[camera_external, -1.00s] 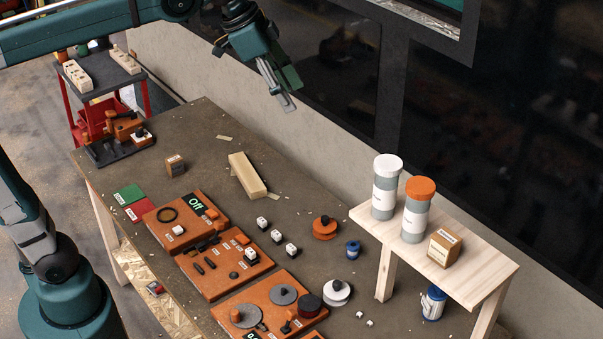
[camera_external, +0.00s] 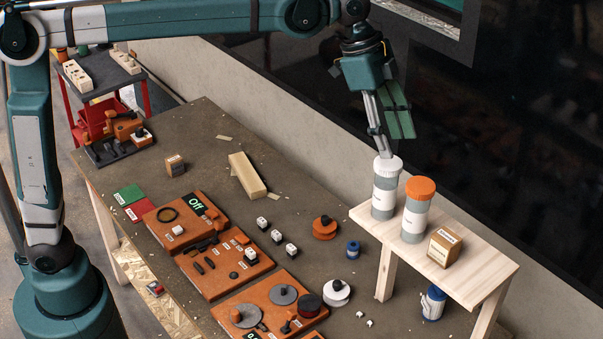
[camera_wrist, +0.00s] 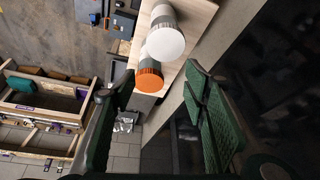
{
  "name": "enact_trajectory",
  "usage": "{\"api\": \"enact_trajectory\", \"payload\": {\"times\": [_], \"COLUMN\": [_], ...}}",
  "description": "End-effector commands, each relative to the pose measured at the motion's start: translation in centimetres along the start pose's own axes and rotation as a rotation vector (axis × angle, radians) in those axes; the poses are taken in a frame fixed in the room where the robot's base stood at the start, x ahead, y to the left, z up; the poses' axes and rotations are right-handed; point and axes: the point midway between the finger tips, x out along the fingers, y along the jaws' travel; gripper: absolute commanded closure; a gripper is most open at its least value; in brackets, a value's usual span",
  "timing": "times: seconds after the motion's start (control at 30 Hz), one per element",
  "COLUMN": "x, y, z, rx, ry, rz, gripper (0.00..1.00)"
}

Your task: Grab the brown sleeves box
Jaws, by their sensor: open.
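I cannot read which label says sleeves. My gripper (camera_external: 391,143) is open and empty, just above or behind the white-capped jar (camera_external: 384,190), up and left of the shelf box. In the wrist view my gripper's green fingers (camera_wrist: 160,78) are spread apart, and I cannot make out either box.
An orange-capped jar (camera_external: 413,215) stands between the white-capped jar and the shelf box; its cap (camera_wrist: 149,78) also shows in the wrist view. A dark wall panel (camera_external: 500,130) rises behind the shelf. Orange trays (camera_external: 222,280) and loose parts cover the bench front.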

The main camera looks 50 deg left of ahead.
Motion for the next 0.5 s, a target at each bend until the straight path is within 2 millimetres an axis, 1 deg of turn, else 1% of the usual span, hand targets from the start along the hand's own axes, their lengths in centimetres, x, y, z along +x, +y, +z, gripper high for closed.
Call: {"api": "enact_trajectory", "payload": {"times": [0.03, 0.2, 0.3, 0.5], "x": [0.8, 3.8, 5.6, 8.7], "y": [0.2, 1.3, 2.0, 3.5], "z": [-1.4, -5.1, -7.1, -10.4], "rx": [0.025, 0.112, 0.161, 0.246], "ry": [-0.001, -0.001, -0.002, 0.0], "rz": [0.013, 0.058, 0.081, 0.125], "gripper": [0.55, 0.55, 0.55, 0.55]}}
